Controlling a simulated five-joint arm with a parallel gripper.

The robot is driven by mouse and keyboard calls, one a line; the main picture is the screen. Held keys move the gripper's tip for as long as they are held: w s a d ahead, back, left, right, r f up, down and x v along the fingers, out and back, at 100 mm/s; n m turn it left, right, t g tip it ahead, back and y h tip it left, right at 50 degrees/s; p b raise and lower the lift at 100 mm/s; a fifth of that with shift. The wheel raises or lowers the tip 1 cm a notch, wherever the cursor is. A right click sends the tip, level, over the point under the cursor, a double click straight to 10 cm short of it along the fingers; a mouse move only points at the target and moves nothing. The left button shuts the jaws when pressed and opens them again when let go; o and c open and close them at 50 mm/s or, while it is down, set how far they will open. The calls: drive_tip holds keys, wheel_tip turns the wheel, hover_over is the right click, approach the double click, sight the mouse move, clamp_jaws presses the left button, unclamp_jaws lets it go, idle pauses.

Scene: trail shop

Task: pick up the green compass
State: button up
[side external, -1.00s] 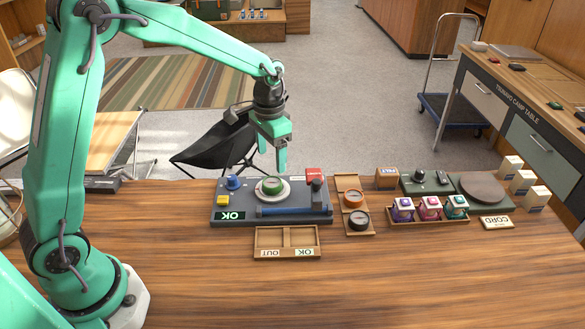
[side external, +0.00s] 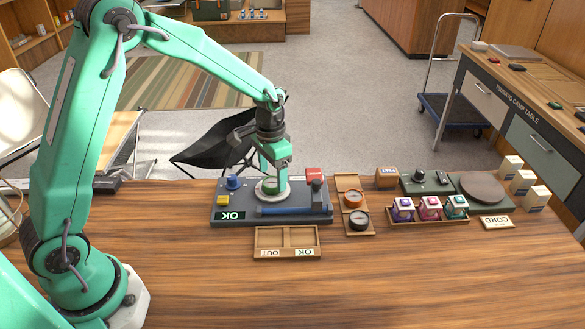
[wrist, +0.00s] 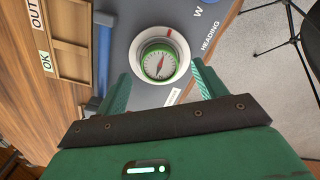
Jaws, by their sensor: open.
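The green compass (wrist: 159,65) sits on a round white dial on the grey test board (side external: 245,196). In the wrist view its white face and red needle show between my two fingers. My gripper (wrist: 160,85) is open, with one finger on each side of the compass and nothing held. In the side view my gripper (side external: 275,178) is low over the board, and its fingers partly hide the compass (side external: 271,184). Whether the fingers touch the compass cannot be told.
A blue knob (side external: 233,182) and a blue bar (side external: 283,211) are on the same board. A wooden OUT/OK tray (side external: 287,230) lies in front. The front of the table is bare.

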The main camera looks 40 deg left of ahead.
drive_tip(key=shift+f, duration=1)
drive_tip(key=shift+c, duration=0.4)
drive_tip(key=c, duration=1.1)
drive_tip(key=shift+o, duration=0.2)
drive_tip(key=shift+r, duration=0.15)
drive_tip(key=shift+r, duration=0.45)
wheel_tip(320, 180, up, 3)
drive_tip(key=shift+r, duration=0.15)
drive_tip(key=s+d+r, duration=0.6)
drive_tip(key=d, duration=0.4)
drive_tip(key=shift+s+r, duration=0.15)
drive_tip(key=shift+r, duration=0.15)
